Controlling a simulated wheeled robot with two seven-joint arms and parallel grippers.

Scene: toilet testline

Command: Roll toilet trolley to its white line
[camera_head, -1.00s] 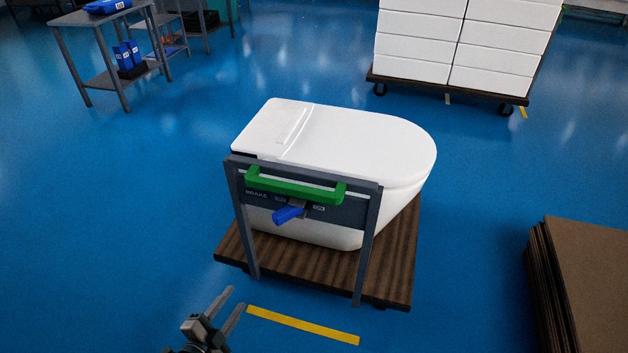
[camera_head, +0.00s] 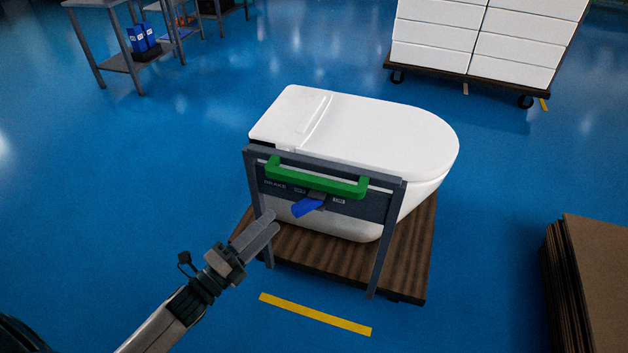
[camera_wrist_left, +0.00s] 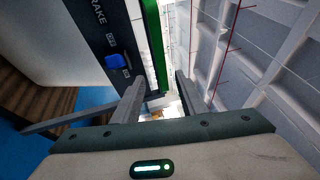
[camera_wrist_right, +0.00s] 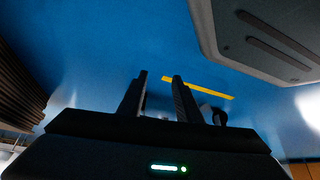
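The toilet trolley (camera_head: 410,262) has a dark wooden deck with a white toilet (camera_head: 375,135) on it. Its grey frame carries a green handle (camera_head: 315,184) and a panel marked BRAKE with a blue lever (camera_head: 308,206). The handle (camera_wrist_left: 153,45) and lever (camera_wrist_left: 115,62) also show in the left wrist view. My left gripper (camera_head: 268,222) is open and empty, below and left of the lever, near the frame's left post. My right gripper (camera_wrist_right: 160,78) is open and empty over the floor, outside the head view. No white line is clearly seen.
A yellow line (camera_head: 315,314) lies on the blue floor in front of the trolley. A cart with stacked white boxes (camera_head: 432,52) stands behind right. Brown sheets (camera_head: 600,270) are stacked at right. A grey table (camera_head: 115,62) stands back left. Floor left of the trolley is clear.

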